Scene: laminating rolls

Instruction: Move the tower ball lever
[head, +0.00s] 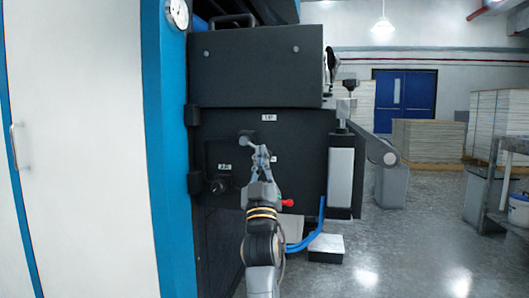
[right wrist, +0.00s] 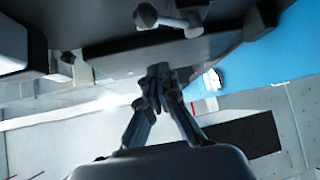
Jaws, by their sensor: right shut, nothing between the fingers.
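A dark lever (head: 246,136) with a rounded end sticks out from the black machine panel in the head view. In the right wrist view a grey lever with a ball end (right wrist: 146,15) lies at the top, above my fingertips. My right gripper (head: 262,153) is in front of the panel, just below and right of the lever in the head view. Its fingers (right wrist: 160,78) are together with nothing between them. In the wrist view they are apart from the ball. The gripper partly covers the panel behind it. My left gripper is not in view.
The black machine (head: 262,72) fills the middle, with a round knob (head: 219,185) left of my gripper. A red-tipped part (head: 287,203) shows beside my right arm. A blue frame and white cabinet door (head: 80,150) stand left. Open floor (head: 410,250) lies right.

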